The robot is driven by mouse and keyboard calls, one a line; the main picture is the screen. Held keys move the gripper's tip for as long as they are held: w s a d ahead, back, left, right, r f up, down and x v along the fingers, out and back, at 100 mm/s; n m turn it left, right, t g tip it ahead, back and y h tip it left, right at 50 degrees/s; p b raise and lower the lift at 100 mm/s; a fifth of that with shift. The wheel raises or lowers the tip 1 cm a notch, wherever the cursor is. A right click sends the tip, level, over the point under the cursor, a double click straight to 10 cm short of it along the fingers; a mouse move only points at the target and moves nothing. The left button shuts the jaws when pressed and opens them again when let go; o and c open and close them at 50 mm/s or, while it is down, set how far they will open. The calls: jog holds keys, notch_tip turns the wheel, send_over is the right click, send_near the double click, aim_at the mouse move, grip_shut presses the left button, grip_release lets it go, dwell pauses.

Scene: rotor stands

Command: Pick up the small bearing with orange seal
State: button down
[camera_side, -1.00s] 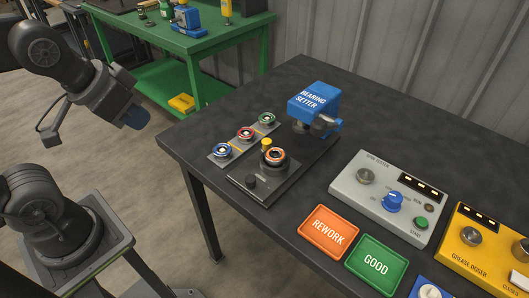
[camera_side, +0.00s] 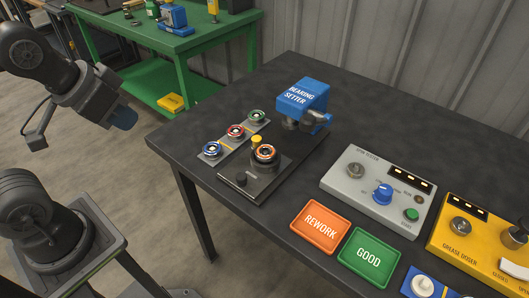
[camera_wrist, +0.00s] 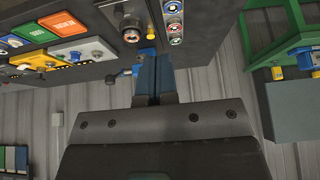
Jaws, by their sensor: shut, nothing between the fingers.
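The bearing with the orange seal (camera_side: 265,153) sits on a round seat on the dark plate in front of the blue bearing setter (camera_side: 302,97). In the wrist view an orange ring (camera_wrist: 132,35) shows above and left of the fingertips. My gripper (camera_side: 123,118) hangs in the air to the left of the table, well away from the bearing. In the wrist view its blue fingers (camera_wrist: 151,58) are together with nothing between them.
A grey strip holds bearings with blue (camera_side: 212,150), red (camera_side: 235,131) and green (camera_side: 257,116) rings beside the dark plate. A yellow-topped knob (camera_side: 256,140) stands close to the orange bearing. Orange REWORK (camera_side: 320,226) and green GOOD (camera_side: 369,257) trays and the grey tester (camera_side: 377,190) are rightward.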

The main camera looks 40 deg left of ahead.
jog(key=c, duration=1.8)
grip_release()
jog(key=shift+c, duration=0.2)
jog(key=o, duration=1.5)
jog(key=shift+o, duration=0.2)
jog(key=m+g, duration=0.6)
jog(key=m, duration=1.4)
send_over(267, 152)
notch_tip(267, 152, down, 6)
jog(key=f, duration=0.7)
jog(key=shift+s+a+f, duration=0.15)
jog(key=shift+s+f, duration=0.05)
jog(key=shift+f, duration=0.05)
jog(key=shift+w+f, duration=0.15)
jog(key=shift+f, duration=2.55)
